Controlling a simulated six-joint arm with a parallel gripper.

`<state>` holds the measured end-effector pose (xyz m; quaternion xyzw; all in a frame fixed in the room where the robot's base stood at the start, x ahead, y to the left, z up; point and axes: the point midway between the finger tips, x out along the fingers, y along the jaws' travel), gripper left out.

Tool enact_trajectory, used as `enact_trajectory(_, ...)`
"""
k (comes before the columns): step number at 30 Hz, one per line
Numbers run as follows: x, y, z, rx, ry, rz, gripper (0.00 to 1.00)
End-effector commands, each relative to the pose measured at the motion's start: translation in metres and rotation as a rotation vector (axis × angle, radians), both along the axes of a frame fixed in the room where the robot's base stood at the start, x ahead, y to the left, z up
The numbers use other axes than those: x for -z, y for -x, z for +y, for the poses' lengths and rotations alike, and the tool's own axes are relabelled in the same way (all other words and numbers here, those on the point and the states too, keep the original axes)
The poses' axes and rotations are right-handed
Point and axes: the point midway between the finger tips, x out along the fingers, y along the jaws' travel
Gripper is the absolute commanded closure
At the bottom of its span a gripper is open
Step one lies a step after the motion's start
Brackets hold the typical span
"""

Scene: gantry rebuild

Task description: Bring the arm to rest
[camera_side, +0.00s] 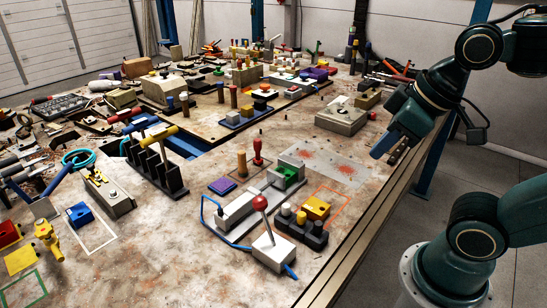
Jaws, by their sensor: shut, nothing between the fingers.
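My gripper (392,152) is at the right, over the right edge of the workbench (180,255). It points down and to the left, and its fingers look shut with nothing between them. It appears clear of everything on the bench. My dark green arm comes in from the upper right.
Nearest my gripper are a grey box (341,117) and a speckled metal plate (325,168). A black rack (155,170) stands left.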

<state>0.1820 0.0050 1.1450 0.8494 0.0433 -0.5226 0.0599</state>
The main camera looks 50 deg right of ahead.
Motion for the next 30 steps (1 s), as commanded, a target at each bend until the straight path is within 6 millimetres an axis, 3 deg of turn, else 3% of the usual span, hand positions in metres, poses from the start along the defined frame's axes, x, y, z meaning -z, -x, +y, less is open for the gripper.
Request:
enact_trajectory(9, 0.0009, 0.0033, -0.0047, 0.125, -0.053, -0.022, 1.0)
enact_trajectory(30, 0.0009, 0.0035, -0.005, 0.137, -0.058, -0.024, 1.0)
